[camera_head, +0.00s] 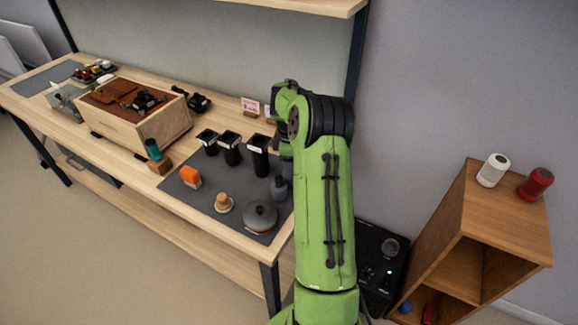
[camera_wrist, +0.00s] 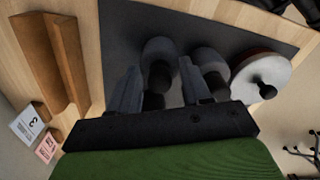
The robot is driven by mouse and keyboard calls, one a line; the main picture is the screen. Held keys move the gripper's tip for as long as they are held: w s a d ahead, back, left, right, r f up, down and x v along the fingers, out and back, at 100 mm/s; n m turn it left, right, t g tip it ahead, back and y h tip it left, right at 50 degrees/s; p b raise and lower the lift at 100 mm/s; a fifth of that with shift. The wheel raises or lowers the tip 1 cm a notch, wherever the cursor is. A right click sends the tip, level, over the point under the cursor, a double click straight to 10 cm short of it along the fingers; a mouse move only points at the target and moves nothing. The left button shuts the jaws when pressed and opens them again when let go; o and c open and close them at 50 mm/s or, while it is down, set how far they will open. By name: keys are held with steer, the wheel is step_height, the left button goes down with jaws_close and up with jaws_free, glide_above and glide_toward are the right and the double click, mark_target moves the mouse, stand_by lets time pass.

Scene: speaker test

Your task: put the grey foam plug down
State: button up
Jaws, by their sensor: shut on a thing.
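In the wrist view my gripper (camera_wrist: 158,69) reaches out over the dark grey mat (camera_wrist: 118,25), its two fingers on either side of a rounded grey piece with a dark end, which I take to be the grey foam plug (camera_wrist: 158,50). The fingers are shut on it. Whether its far end touches the mat I cannot tell. A similar grey piece with a black tip (camera_wrist: 210,57) stands just right of it, apart from the right finger. In the head view my green arm hides the gripper and the plug; a grey knobbed piece (camera_head: 279,188) shows beside the arm.
The mat's front middle has bare room. A wooden box (camera_head: 145,127) is further left; a shelf (camera_head: 510,205) stands right.

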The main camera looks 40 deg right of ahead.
steer(key=o, duration=0.9)
steer(key=shift+f, duration=0.1)
step_height(320, 180, up, 12)
steer(key=p, duration=0.4)
steer(key=a+r+m+h, duration=0.1)
steer(key=a+r, duration=0.6)
steer(key=a, duration=0.1)
steer(key=s+a+r+m+t, duration=0.2)
steer(key=s+a+r, duration=0.1)
steer(key=s+a, duration=0.4)
steer(key=s+a+r+m+t, duration=0.1)
steer(key=s+a+r+m, duration=0.2)
steer(key=a, duration=0.6)
steer(key=s+a+f+m+t+y, duration=0.1)
steer(key=s+a+f+t, duration=0.1)
steer(key=s+a, duration=0.4)
steer(key=s+f, duration=0.1)
steer(key=s, duration=0.4)
steer(key=shift+a+f+m, duration=0.25)
steer(key=shift+a+m, duration=0.15)
